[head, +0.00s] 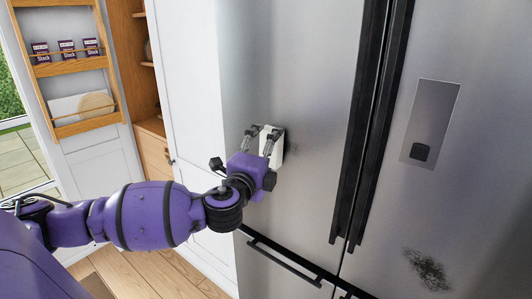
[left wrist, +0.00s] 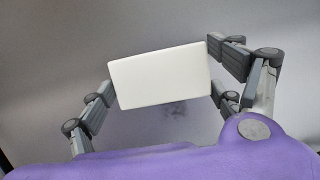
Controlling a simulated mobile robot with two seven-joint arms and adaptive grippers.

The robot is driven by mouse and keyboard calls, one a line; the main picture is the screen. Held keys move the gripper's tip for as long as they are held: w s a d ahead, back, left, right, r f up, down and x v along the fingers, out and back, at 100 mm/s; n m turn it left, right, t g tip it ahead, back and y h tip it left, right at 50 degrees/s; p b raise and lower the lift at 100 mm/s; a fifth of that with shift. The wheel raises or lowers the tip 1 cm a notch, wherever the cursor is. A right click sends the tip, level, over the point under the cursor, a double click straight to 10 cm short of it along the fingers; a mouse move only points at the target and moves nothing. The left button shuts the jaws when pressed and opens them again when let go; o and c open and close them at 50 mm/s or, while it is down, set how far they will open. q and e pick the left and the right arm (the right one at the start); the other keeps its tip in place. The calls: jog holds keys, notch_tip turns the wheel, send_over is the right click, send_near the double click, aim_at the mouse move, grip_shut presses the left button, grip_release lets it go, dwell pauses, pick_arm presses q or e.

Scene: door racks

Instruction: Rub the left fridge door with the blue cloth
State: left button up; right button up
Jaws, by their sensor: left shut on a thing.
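My left gripper (head: 262,132) is shut on a white rectangular block (head: 272,152) and holds it at the left fridge door (head: 310,80). In the left wrist view the block (left wrist: 160,76) sits between the fingers, its broad white face showing. I cannot tell whether it touches the door. A faint dark smudge (left wrist: 176,109) shows on the door just below the block in that view. No blue cloth shows in either view. My right gripper is not in view.
The right fridge door (head: 480,150) has a dark smudge (head: 426,270) low down and a dispenser panel (head: 430,125). Long black handles (head: 360,130) stand out between the doors. A drawer handle (head: 283,261) lies below. An open cabinet door with a wooden rack (head: 75,70) is at left.

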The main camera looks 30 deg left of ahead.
pick_arm(q)
jog(key=shift+w+d, duration=0.1)
jog(key=shift+w, duration=0.4)
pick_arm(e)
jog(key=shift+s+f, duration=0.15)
pick_arm(q)
jog(key=shift+s+d+r, duration=0.1)
jog(key=shift+s+d, duration=0.05)
jog(key=shift+d, duration=0.55)
jog(key=shift+s+d+p, duration=0.15)
jog(key=shift+d+p, duration=0.2)
jog(key=shift+d, duration=0.8)
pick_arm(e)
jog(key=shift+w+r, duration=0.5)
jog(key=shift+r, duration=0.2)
